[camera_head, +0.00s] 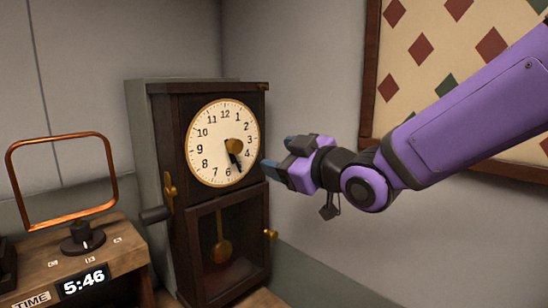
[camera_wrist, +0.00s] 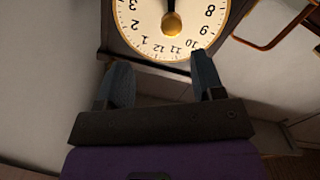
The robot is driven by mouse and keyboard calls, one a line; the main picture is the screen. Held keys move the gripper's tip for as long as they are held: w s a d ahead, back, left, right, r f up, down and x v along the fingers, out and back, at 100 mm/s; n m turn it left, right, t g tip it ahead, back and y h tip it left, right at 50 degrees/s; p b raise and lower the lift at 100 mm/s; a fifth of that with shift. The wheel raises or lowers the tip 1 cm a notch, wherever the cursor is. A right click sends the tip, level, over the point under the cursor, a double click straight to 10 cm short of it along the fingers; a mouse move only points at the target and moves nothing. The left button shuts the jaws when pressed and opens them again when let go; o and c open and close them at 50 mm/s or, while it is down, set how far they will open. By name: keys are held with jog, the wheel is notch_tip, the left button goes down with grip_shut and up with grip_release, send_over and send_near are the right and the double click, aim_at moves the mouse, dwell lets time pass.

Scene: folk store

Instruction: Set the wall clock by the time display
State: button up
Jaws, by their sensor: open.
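The wall clock (camera_head: 205,150) is a dark wooden case with a cream face and a gold knob at its centre. Its dark hands lie close together, pointing down and slightly right, around 5; their exact reading is unclear. The time display (camera_head: 83,283) at lower left reads 5:46. My gripper (camera_head: 279,153) is open and empty, just right of the clock, its blue-grey fingers towards the face. In the wrist view the clock face (camera_wrist: 150,30) is upside down and cut off at the top, with the knob beyond the open fingers.
A gold key (camera_head: 170,190) and a dark side handle (camera_head: 155,215) stick out at the clock's left. A copper frame (camera_head: 63,223) and black dial (camera_head: 82,240) stand on the wooden console. A diamond-patterned panel (camera_head: 450,80) hangs on the right wall.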

aim_at(238, 147)
jog(key=shift+n+y, duration=0.3)
jog(key=shift+y, duration=0.1)
jog(key=shift+s+a+x, duration=0.15)
jog(key=shift+s+x, duration=0.05)
jog(key=shift+x, duration=1.55)
jog(key=shift+s+a+x, duration=0.2)
jog(key=shift+x, duration=1.6)
jog(key=shift+s+a+x, duration=0.15)
jog(key=shift+x, duration=1.6)
jog(key=shift+a, duration=0.15)
jog(key=c, duration=0.7)
